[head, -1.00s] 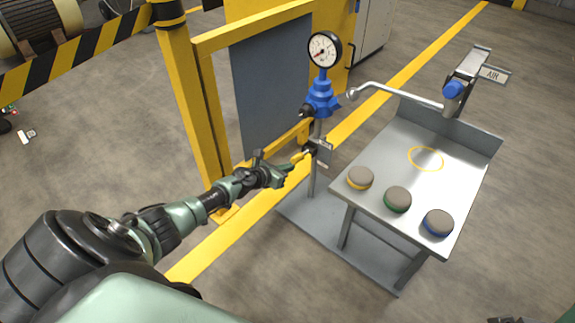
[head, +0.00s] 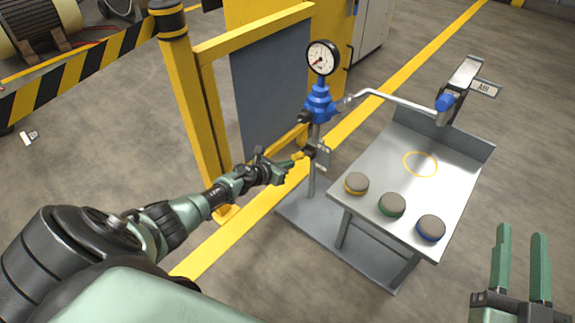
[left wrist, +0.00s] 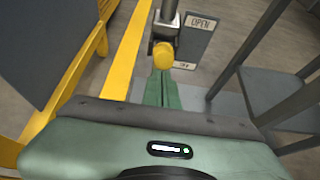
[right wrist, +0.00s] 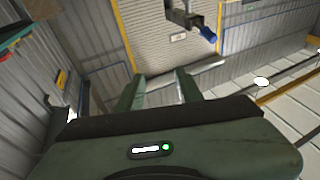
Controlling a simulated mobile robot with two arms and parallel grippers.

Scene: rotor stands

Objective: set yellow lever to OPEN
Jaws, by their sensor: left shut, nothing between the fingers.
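The yellow lever (head: 300,156) sticks out from the valve on the stand's thin post. In the left wrist view its rounded yellow end (left wrist: 163,55) points toward the camera. A plate (left wrist: 197,45) beside it carries an OPEN label (left wrist: 202,22) at its top and a smaller label lower down. My left gripper (head: 286,166) is shut and empty, with its fingertips at the lever's end; the left wrist view shows the tips (left wrist: 163,74) just below the knob. I cannot tell whether they touch. My right gripper (head: 520,232) is open and empty, right of the bench.
A blue regulator (head: 319,103) with a gauge (head: 322,57) tops the post. The grey bench (head: 400,165) holds yellow-, green- and blue-rimmed discs. A pipe runs to an AIR outlet (head: 484,88). A yellow guard frame (head: 187,100) stands close left of my left arm.

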